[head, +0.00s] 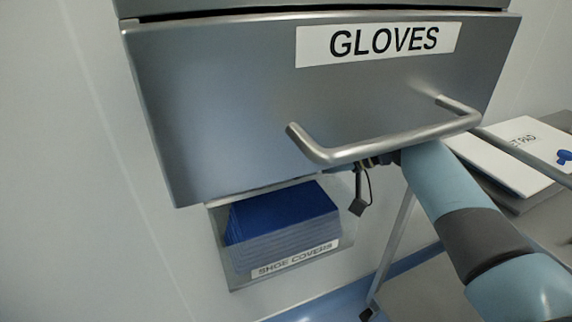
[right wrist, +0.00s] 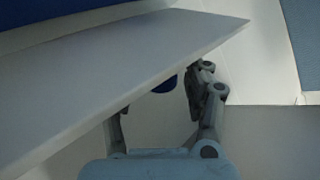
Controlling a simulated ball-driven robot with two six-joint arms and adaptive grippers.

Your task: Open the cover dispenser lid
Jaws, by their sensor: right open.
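The shoe cover dispenser is a clear box labelled SHOE COVERS (head: 295,259), on the wall below the drawer in the head view. A blue stack (head: 285,212) shows inside it. Its top is partly hidden by the drawer, and I cannot make out its lid there. My right gripper (head: 363,190) is just right of the box, largely hidden behind the drawer handle and drawer. In the right wrist view my right gripper (right wrist: 160,100) is open, with a pale flat panel (right wrist: 110,75) crossing in front of its left finger. My left gripper is not in view.
A grey drawer labelled GLOVES (head: 230,110) with a protruding bar handle (head: 390,144) overhangs the dispenser and my right arm. A cart with a white pad box (head: 510,165) stands at the right. The wall left of the dispenser is clear.

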